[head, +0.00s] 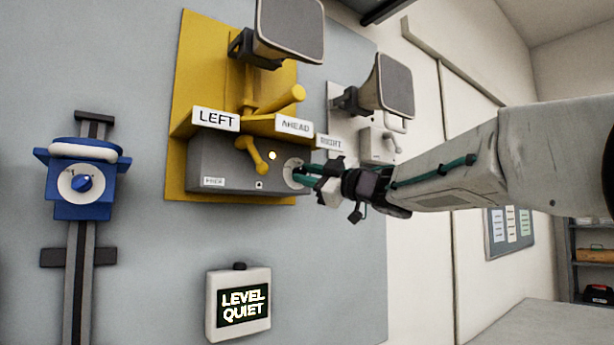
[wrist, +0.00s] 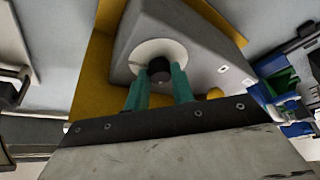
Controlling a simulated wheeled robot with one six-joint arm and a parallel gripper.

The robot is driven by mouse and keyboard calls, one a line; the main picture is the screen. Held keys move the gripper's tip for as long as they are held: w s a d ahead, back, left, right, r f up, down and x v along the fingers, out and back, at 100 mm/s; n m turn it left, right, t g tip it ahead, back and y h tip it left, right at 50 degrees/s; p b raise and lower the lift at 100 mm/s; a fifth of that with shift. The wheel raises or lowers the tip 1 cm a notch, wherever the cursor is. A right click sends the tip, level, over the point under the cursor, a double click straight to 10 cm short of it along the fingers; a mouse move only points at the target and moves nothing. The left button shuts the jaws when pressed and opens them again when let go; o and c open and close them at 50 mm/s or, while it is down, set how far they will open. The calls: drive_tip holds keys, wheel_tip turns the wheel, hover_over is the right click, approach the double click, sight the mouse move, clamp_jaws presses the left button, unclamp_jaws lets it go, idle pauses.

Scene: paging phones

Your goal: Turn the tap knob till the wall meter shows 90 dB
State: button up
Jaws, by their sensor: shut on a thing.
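The tap knob (wrist: 158,69) is a small dark knob in front of a round white dial (head: 294,173) on the right end of the grey box (head: 220,165). My gripper (head: 304,175) is at this dial, its green fingers on either side of the knob and shut on it. In the wrist view the fingers (wrist: 160,82) flank the knob, and the white dial plate shows behind. In the head view the fingers hide most of the knob. The wall meter (head: 240,305), a white box low on the wall, reads "LEVEL QUIET" on a dark screen.
A white unit with another horn (head: 388,85) stands behind. A blue device with a dial (head: 82,184) is on a rail at left. The wall around the meter is clear.

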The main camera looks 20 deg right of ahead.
drive_tip(key=n+g, duration=0.1)
drive_tip(key=n, duration=0.2)
drive_tip(key=n+g, duration=0.1)
drive_tip(key=n, duration=0.2)
drive_tip(key=shift+d+r+g, duration=0.1)
drive_tip(key=shift+r+g, duration=0.05)
drive_tip(key=shift+g, duration=0.25)
drive_tip(key=shift+n, duration=0.4)
drive_tip(key=o, duration=1)
drive_tip(key=v, duration=0.7)
drive_tip(key=shift+s+d, duration=0.2)
drive_tip(key=shift+s, duration=0.05)
